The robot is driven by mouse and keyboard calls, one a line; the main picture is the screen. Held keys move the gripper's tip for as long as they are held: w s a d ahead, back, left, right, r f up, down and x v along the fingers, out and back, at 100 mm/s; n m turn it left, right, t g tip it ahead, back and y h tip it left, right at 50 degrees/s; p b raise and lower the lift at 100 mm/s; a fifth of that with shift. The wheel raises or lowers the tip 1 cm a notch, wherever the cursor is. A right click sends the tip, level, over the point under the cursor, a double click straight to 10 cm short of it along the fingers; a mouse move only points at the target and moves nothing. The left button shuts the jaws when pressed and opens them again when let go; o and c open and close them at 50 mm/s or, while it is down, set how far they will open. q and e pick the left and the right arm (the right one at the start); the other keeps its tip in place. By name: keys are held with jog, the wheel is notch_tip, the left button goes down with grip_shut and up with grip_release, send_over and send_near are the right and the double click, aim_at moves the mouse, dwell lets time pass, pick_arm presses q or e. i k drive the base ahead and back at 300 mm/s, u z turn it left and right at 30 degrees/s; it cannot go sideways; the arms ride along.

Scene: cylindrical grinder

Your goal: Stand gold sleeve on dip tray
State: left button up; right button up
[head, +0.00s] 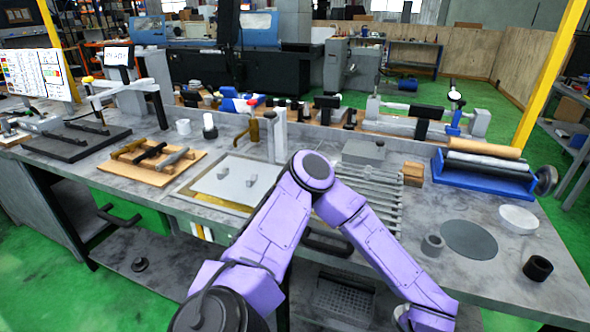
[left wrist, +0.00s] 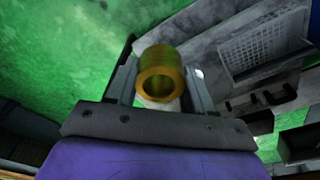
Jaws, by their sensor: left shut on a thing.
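In the left wrist view, a gold sleeve (left wrist: 160,78), a short hollow cylinder with its open end facing the camera, sits between the fingers of my left gripper (left wrist: 160,88). The gripper is shut on it. The green floor shows behind it, with bench parts to the right. In the head view my left arm bends over the bench front and its lower end leaves the bottom edge, so the gripper and sleeve are hidden there. A shallow pale tray (head: 214,207) with a yellowish border lies on the bench; it looks like the dip tray. My right gripper is out of view.
Two small grey blocks (head: 251,181) lie on the pale tray. A wooden board (head: 140,174) with tools is left of it; grey rods (head: 368,190) lie to its right.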

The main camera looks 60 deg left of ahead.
aim_at(238, 179)
jog(key=z, duration=1.45)
jog(key=k, duration=1.75)
jog(key=u, duration=1.2)
